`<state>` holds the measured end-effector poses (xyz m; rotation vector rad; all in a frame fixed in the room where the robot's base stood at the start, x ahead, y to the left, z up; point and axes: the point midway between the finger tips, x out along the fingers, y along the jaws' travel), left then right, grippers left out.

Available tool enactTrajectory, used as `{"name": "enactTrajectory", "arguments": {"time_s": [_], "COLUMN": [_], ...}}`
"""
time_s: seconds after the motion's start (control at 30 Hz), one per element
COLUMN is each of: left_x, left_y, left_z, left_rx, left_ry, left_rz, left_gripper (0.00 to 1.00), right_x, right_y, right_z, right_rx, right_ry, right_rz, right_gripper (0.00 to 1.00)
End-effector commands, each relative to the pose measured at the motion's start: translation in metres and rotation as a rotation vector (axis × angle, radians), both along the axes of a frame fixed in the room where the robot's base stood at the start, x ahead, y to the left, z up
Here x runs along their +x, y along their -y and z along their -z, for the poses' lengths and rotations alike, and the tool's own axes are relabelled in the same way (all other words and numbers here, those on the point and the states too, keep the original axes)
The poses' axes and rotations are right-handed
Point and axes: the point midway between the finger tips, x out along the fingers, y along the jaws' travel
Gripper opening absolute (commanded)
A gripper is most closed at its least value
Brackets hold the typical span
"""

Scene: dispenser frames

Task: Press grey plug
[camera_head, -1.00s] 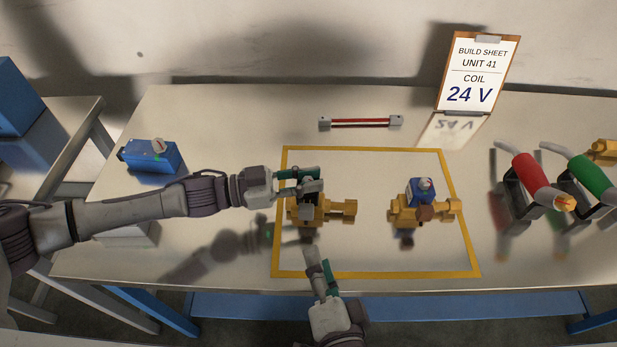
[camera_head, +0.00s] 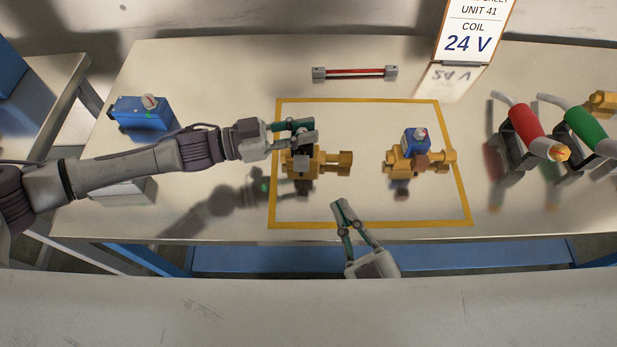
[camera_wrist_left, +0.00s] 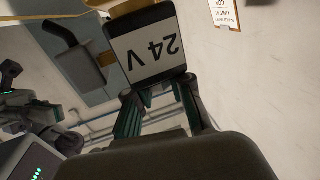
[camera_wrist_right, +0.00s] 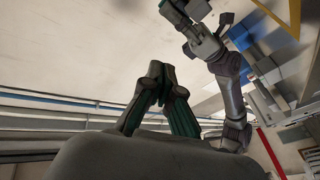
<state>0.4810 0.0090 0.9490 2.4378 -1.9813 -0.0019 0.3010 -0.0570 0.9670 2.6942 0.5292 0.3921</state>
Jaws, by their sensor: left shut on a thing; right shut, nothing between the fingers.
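My left gripper (camera_head: 294,129) is at the top of the left brass valve (camera_head: 331,162) inside the yellow outline. In the left wrist view its fingers (camera_wrist_left: 160,95) meet a dark block labelled "24 V" (camera_wrist_left: 147,48), and it is shut on it. My right gripper (camera_head: 341,204) is shut and empty near the outline's front edge, apart from both valves. Its fingers also show together in the right wrist view (camera_wrist_right: 157,80).
A second brass valve (camera_head: 437,160) carries a blue coil (camera_head: 413,142). Another blue block (camera_head: 140,112) lies at the left. A red-and-grey bar (camera_head: 354,73) lies behind the outline. Red (camera_head: 530,131) and green (camera_head: 585,131) tools stand right. The build sheet (camera_head: 475,30) reads "24 V".

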Motion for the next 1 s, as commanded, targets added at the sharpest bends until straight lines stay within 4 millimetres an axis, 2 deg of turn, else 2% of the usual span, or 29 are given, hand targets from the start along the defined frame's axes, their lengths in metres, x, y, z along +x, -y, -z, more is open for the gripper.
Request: {"name": "enactTrajectory", "arguments": {"time_s": [0.1, 0.3, 0.5, 0.67, 1.0], "left_x": [0.0, 0.0, 0.0, 0.0, 0.0], "left_y": [0.0, 0.0, 0.0, 0.0, 0.0], "left_z": [0.0, 0.0, 0.0, 0.0, 0.0], "left_rx": [0.001, 0.001, 0.001, 0.001, 0.001], "left_ry": [0.0, 0.0, 0.0, 0.0, 0.0], "left_rz": [0.0, 0.0, 0.0, 0.0, 0.0], "left_gripper": [0.0, 0.0, 0.0, 0.0, 0.0], "right_x": [-0.008, -0.017, -0.021, -0.022, -0.021], "right_y": [-0.001, 0.001, 0.007, 0.01, 0.01], "right_z": [0.01, 0.034, 0.053, 0.059, 0.059], "right_rx": [-0.275, -0.698, -0.967, -1.049, -1.055], "right_ry": [0.124, 0.318, 0.443, 0.482, 0.485], "right_rz": [-0.044, -0.109, -0.146, -0.157, -0.157], "right_gripper": [0.0, 0.0, 0.0, 0.0, 0.0]}}
